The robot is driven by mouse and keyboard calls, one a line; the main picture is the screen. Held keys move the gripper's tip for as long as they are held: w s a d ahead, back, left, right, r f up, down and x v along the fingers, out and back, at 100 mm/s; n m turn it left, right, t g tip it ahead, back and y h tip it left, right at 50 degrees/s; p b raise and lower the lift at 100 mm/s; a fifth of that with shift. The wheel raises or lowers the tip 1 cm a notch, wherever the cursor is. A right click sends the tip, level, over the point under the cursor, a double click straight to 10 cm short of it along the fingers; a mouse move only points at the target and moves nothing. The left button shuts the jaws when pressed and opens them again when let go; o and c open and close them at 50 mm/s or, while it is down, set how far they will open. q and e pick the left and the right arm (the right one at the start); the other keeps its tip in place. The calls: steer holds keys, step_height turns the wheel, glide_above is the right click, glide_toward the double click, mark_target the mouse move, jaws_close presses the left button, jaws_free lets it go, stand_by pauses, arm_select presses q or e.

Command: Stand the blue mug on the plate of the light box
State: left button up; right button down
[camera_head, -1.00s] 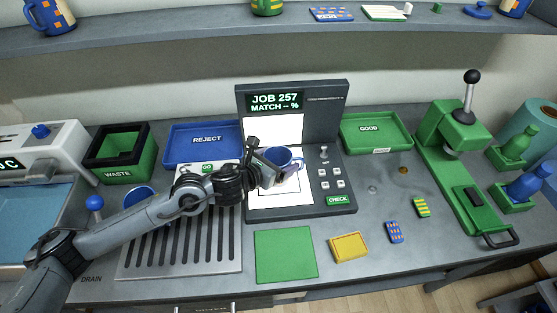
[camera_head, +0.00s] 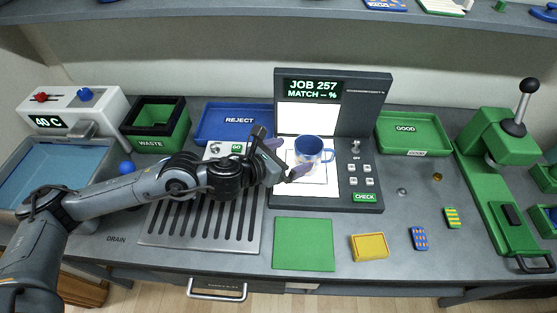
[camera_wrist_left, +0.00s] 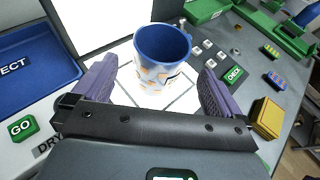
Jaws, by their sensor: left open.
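The blue mug (camera_head: 309,150) stands upright on the white lit plate (camera_head: 322,190) of the light box (camera_head: 380,150). Its handle points right in the head view. In the left wrist view the mug (camera_wrist_left: 163,58) shows a blue inside and a white side with orange and dark marks. My left gripper (camera_head: 284,160) is open just left of the mug. In the left wrist view its purple fingers (camera_wrist_left: 152,88) are spread apart, with the mug beyond and between their tips, and no finger visibly closes on it. My right gripper is out of view.
The light box screen (camera_head: 312,89) reads JOB 257, MATCH -- %. A blue REJECT tray (camera_head: 207,136) and green GOOD tray (camera_head: 384,145) flank it. A green mat (camera_head: 303,244) and yellow block (camera_head: 369,248) lie in front. A green press (camera_head: 470,170) stands at right.

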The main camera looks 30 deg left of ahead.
arm_select(q)
steer(key=shift+v, duration=1.95)
